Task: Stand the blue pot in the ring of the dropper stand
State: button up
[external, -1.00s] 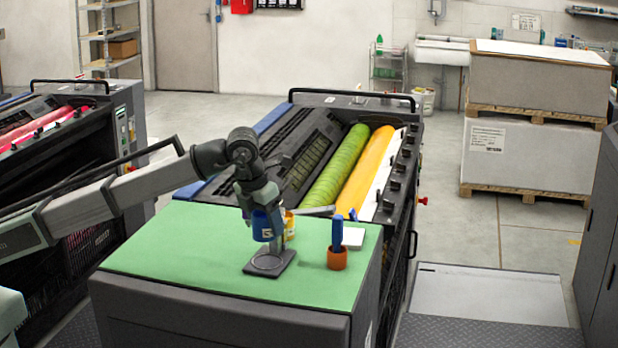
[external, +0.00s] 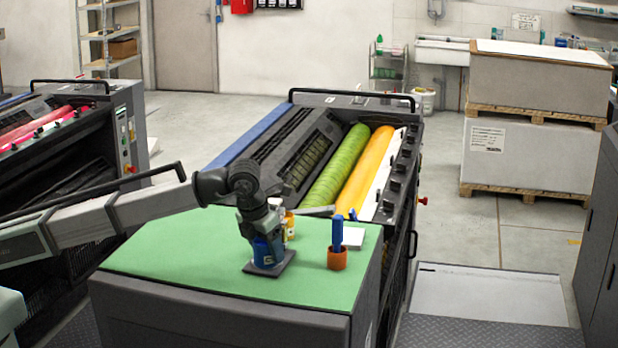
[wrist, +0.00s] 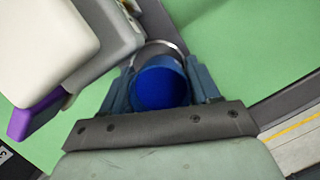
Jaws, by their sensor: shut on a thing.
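The blue pot (external: 264,252) is upright between the fingers of my gripper (external: 267,244), low over the dark base of the dropper stand (external: 285,266). In the wrist view the round blue top of the pot (wrist: 160,86) sits between the two fingers of my gripper (wrist: 161,90), which are shut on it. The pale metal ring of the stand (wrist: 162,45) shows as an arc just beyond the pot. The pot appears to be at or inside the ring; its lower edge is hidden, so I cannot tell whether it rests on the base.
A yellow-labelled bottle (external: 289,226) is close behind my gripper. The green mat (external: 170,245) is clear to the left.

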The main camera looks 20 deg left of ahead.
jog(key=shift+f, duration=0.15)
jog(key=o, duration=1.5)
jog(key=v, duration=1.2)
jog(key=shift+a, duration=0.1)
